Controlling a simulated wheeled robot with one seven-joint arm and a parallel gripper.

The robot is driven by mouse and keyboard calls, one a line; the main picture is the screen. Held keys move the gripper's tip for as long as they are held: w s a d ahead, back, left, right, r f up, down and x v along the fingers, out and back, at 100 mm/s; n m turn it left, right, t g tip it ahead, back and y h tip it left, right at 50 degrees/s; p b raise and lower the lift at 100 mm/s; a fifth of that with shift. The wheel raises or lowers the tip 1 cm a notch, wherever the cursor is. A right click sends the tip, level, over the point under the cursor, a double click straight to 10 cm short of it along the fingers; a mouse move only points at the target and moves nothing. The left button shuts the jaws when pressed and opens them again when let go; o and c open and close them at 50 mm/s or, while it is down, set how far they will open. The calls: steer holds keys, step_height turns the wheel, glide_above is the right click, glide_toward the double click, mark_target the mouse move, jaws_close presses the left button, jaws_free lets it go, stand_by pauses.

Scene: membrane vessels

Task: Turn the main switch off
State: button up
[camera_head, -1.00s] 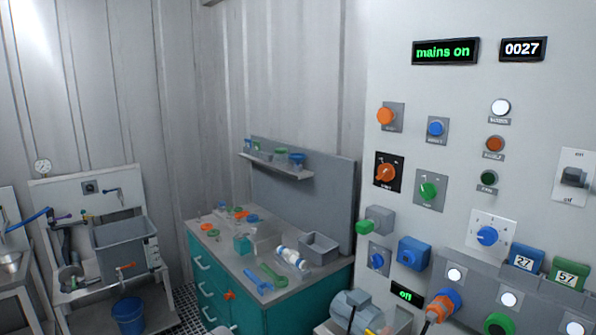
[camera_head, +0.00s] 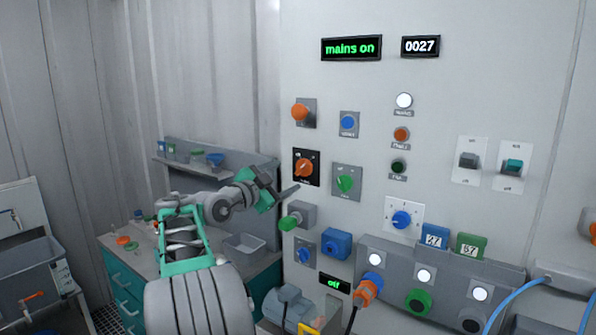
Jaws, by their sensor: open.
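The likely main switch is an orange rotary knob (camera_head: 304,167) on a black plate on the pale wall panel. Its label is too small to read. The display (camera_head: 351,47) above it reads "mains on" in green. My gripper (camera_head: 284,184) is at the left of the panel, just left of and slightly below the orange knob. Its jaws are open and empty. They look apart from the knob, though the depth gap is hard to judge.
Close to the orange knob are a round orange button (camera_head: 300,112), a green knob (camera_head: 345,183) and a protruding green-ended grey box (camera_head: 297,217). A small display (camera_head: 334,284) reads "off". A bench with a grey tray (camera_head: 243,246) stands behind my arm.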

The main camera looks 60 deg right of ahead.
mark_target(299, 171)
steer(key=d+p, duration=0.1)
steer(key=d, duration=0.1)
steer(key=d+p, duration=0.1)
steer(key=d, duration=0.1)
steer(key=s+d+p, duration=0.1)
steer(key=d, duration=0.1)
steer(key=shift+r, duration=0.15)
steer(key=shift+d, duration=0.6)
steer(key=shift+c, duration=0.6)
steer(key=shift+f, duration=0.2)
steer(key=c, duration=1.2)
